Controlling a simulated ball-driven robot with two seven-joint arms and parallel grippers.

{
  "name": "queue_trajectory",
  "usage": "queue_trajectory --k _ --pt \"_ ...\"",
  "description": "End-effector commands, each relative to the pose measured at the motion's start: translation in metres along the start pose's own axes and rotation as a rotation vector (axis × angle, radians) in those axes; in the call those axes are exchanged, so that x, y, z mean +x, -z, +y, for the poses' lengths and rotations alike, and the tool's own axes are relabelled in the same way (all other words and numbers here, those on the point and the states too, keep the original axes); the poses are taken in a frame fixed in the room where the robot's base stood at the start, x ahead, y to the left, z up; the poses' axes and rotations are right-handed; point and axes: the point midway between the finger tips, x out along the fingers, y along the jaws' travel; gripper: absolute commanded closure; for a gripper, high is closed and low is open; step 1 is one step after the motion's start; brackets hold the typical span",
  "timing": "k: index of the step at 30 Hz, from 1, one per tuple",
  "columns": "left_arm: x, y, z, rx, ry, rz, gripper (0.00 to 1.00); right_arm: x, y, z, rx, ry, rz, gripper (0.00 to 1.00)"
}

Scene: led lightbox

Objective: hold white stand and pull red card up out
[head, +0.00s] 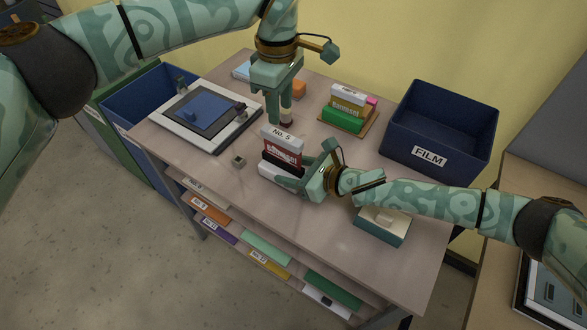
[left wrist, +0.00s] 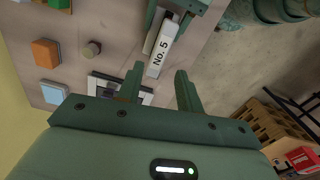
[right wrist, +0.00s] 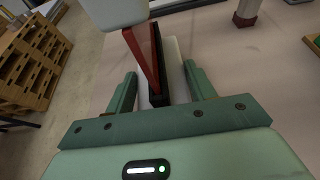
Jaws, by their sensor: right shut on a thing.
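The red card (head: 282,158), with a white "No. 5" top (head: 282,138), stands upright in the white stand (head: 272,173) near the table's middle. A black part shows beside the card. In the right wrist view the red card (right wrist: 143,58) stands beside the black part. My right gripper (head: 308,182) is shut on the white stand from the right; the stand shows between its fingers (right wrist: 163,88). My left gripper (head: 280,122) is open and empty, pointing down just behind and above the card. In the left wrist view the "No. 5" top (left wrist: 164,48) lies beyond the open fingertips (left wrist: 160,78).
A lightbox (head: 180,128) lies at left. A blue FILM bin (head: 465,130) stands at back right. A teal box (head: 380,232) sits near my right forearm.

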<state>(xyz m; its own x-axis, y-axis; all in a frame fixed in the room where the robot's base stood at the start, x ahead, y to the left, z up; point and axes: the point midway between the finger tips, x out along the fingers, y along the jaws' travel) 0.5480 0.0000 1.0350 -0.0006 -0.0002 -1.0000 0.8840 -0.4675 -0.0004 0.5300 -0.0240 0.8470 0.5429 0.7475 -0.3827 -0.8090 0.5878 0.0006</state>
Motion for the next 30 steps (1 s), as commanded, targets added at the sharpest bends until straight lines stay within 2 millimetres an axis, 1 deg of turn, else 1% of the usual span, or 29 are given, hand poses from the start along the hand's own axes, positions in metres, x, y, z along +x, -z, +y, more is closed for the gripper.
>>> queue_trajectory --k 2,5,7,10,13,16,18,20,23,30 --pt "0.0 0.001 0.0 -0.002 0.001 0.0 0.56 0.0 0.0 0.0 0.0 0.001 0.001 0.73" --pt "0.003 0.015 -0.004 -0.021 0.006 -0.002 0.56 0.0 0.0 0.0 0.0 0.001 0.001 0.73" --pt "0.008 0.027 -0.013 0.004 -0.004 0.003 0.56 0.0 0.0 0.0 0.0 0.001 0.001 0.73" --pt "0.015 0.033 -0.023 0.059 -0.071 0.015 0.56 0.0 0.0 0.0 0.0 0.001 0.001 0.73" --pt "0.019 0.028 -0.029 0.109 -0.156 0.013 0.56 0.0 0.0 0.0 0.0 0.0 0.001 0.73" --pt "0.018 0.015 -0.032 0.151 -0.236 -0.001 0.56 0.0 0.0 0.0 0.0 0.0 0.001 0.73" --pt "0.017 0.004 -0.029 0.165 -0.278 -0.015 0.56 0.0 0.0 0.0 0.0 0.0 0.001 0.73" --pt "0.019 0.003 -0.025 0.151 -0.298 -0.02 0.56 0.0 0.0 0.0 0.0 0.0 0.001 0.73" --pt "0.028 0.002 -0.021 0.141 -0.3 -0.023 0.56 0.0 0.0 0.0 0.0 0.0 0.0 0.73" --pt "0.063 0.001 -0.011 0.139 -0.297 -0.023 0.56 0.0 0.0 0.0 0.0 0.0 0.0 0.73"
